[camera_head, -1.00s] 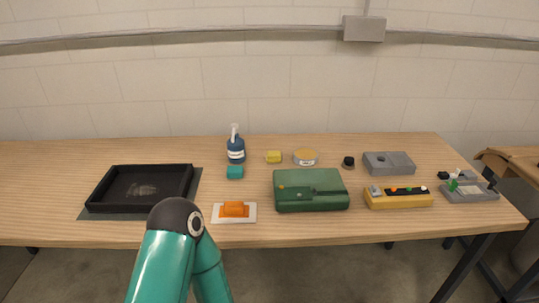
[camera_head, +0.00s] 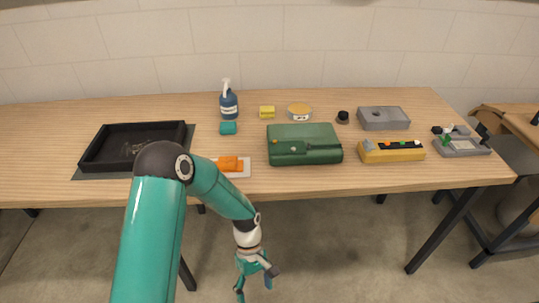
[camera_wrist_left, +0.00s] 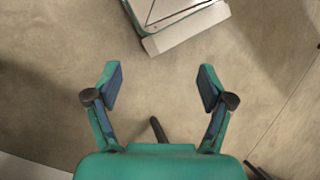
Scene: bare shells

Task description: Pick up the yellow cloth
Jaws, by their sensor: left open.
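A small yellow block-like piece (camera_head: 267,112), perhaps the folded yellow cloth, lies toward the back of the table in the head view, between the blue bottle and a round tin. At this size I cannot tell whether it is cloth or sponge. My left gripper (camera_head: 254,287) hangs below and in front of the table's front edge, pointing down, far from the yellow piece. In the left wrist view, my left gripper (camera_wrist_left: 160,75) is open and empty above the bare floor; the yellow piece is not visible there. My right gripper is not in view.
The table holds a black tray (camera_head: 84,160), a blue bottle (camera_head: 229,106), a teal block (camera_head: 228,128), an orange cloth-like piece (camera_head: 230,163), a green case (camera_head: 303,143), a round tin (camera_head: 299,111), a yellow-based box (camera_head: 391,152) and a grey block (camera_head: 384,118). The table's front edge lies between my gripper and these.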

